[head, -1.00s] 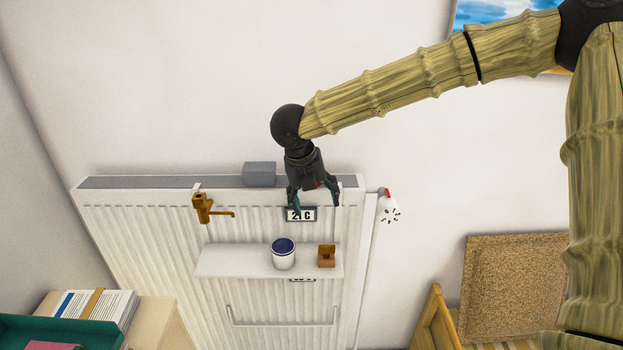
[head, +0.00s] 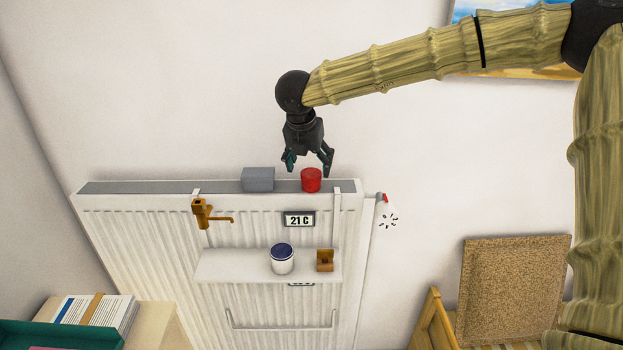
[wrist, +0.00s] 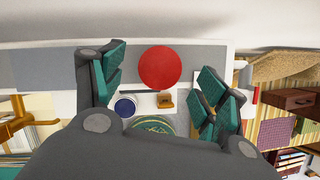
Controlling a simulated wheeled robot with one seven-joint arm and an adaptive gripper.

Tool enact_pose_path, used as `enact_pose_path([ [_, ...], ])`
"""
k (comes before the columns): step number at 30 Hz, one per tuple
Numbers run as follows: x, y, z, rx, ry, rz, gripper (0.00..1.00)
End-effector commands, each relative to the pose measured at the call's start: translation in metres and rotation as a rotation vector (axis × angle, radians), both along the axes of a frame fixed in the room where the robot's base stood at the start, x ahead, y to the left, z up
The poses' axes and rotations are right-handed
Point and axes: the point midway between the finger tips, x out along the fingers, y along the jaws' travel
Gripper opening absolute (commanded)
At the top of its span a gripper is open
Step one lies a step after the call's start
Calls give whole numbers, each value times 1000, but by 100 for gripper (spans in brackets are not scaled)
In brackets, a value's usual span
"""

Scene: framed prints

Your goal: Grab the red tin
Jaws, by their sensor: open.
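The red tin (head: 311,180) stands upright on top of the radiator, right of a grey block. In the wrist view the red tin (wrist: 159,67) shows as a round red top, ahead of and between the fingers. My gripper (head: 307,168) is open and empty, pointing down just above the tin in the head view. Its teal-padded fingers also show in the wrist view (wrist: 160,88), one to each side of the tin. I see no contact with the tin.
The grey block (head: 258,179) sits on the radiator top (head: 150,187), left of the tin. A small shelf (head: 225,266) below holds a white, blue-topped pot (head: 282,258) and a small brown box (head: 325,260). The wall is close behind.

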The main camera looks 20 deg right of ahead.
Motion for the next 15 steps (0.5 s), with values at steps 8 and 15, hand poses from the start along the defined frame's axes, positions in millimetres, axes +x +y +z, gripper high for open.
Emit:
enact_pose_path([
  [8,6,-7,-30,-1,4,-1,73],
  [15,12,-10,-44,-1,0,0,73],
])
